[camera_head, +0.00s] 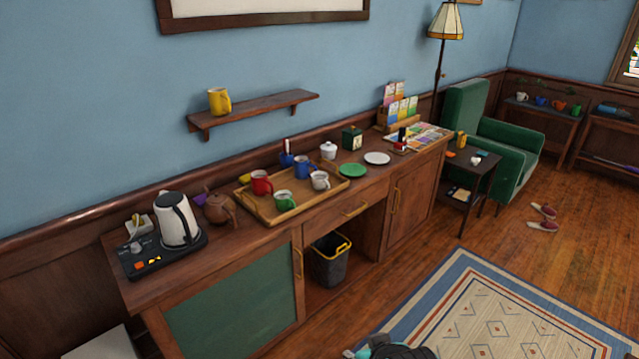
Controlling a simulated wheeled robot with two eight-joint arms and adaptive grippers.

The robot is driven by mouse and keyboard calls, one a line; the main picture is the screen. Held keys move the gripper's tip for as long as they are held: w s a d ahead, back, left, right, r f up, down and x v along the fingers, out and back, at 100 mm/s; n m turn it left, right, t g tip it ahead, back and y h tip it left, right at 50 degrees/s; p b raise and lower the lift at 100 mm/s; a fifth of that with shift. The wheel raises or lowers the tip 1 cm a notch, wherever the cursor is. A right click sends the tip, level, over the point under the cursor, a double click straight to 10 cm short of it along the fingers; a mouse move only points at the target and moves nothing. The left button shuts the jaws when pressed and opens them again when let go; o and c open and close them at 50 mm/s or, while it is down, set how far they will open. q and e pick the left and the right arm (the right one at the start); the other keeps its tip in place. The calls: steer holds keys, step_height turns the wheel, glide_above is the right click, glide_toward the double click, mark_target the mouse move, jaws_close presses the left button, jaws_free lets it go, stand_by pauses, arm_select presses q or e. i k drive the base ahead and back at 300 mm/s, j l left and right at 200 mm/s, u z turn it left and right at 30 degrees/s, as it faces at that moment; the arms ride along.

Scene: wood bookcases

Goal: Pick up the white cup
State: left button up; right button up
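A white cup (320,180) stands upright in the wooden tray (255,209) on the long wooden sideboard, near the tray's right side. A green cup (284,200) is to its left and nearer the front. A blue cup (304,168) is just behind it, and a red cup (261,183) is farther left. Another white cup (522,97) stands on the far bookcase at the right, small in this view. Neither of my grippers can be made out in the head view.
A kettle (177,220) and brown teapot (218,208) stand left of the tray. A white lidded pot (328,150), green plate (352,170) and white plate (377,158) are behind and right. A wall shelf (262,108) holds a yellow cup (219,101). Open floor and a rug (500,310) lie in front.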

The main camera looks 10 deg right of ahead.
mark_target(320, 182)
steer(key=i+l+z, duration=0.1)
steer(key=i+l, duration=0.15)
steer(key=i, duration=0.15)
steer(key=i+l+z, duration=0.1)
steer(key=i+l, duration=0.15)
steer(key=i, duration=0.15)
steer(key=i+l+z, duration=0.1)
steer(key=i, duration=0.3)
steer(key=l, duration=0.1)
